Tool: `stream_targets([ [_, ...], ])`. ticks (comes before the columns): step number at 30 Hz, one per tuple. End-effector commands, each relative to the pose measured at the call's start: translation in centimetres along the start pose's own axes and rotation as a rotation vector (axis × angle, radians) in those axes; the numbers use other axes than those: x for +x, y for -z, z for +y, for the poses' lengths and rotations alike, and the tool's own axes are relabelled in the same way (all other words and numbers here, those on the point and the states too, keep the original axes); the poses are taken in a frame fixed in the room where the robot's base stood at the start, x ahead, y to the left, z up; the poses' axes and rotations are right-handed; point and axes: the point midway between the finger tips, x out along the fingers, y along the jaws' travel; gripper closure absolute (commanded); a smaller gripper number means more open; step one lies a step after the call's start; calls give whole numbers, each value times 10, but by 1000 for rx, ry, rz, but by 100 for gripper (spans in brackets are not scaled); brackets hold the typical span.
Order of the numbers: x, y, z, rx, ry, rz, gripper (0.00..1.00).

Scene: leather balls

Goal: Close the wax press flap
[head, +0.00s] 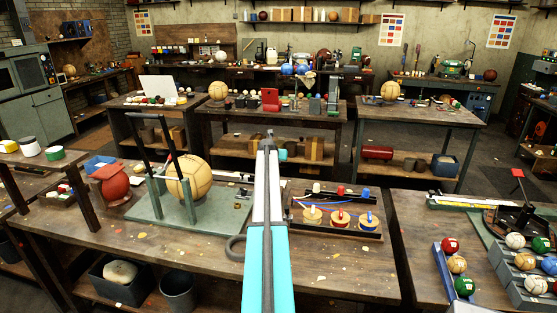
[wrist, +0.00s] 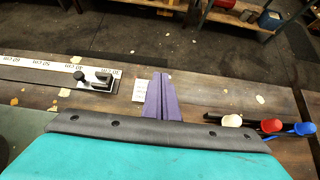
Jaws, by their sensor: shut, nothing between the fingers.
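No part is clearly marked as the wax press or its flap, and I cannot tell which item it is. One candidate is a red box with a raised lid (head: 270,99) on the middle far table, beyond my gripper. Another is a black stand with a red top (head: 516,190) on the right bench. My gripper (head: 268,137) reaches forward over the front bench in the head view, apart from both. In the wrist view its purple fingers (wrist: 163,82) are together and empty, above the bench's far edge.
A black frame and tan ball (head: 190,177) stand on a grey-green plate to the left. A rack of yellow spools (head: 338,217) lies just right of my arm. A ruler with a clamp (wrist: 95,78) and colored-handled tools (wrist: 270,126) flank my fingers. Floor separates the benches.

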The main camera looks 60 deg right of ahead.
Motion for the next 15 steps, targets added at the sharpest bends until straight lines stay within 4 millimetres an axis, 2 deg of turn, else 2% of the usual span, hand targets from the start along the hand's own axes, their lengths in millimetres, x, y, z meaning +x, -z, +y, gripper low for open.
stream_targets([
  [6,-6,-4,12,-7,-9,0,100],
  [15,-7,-2,19,-10,-14,-1,100],
])
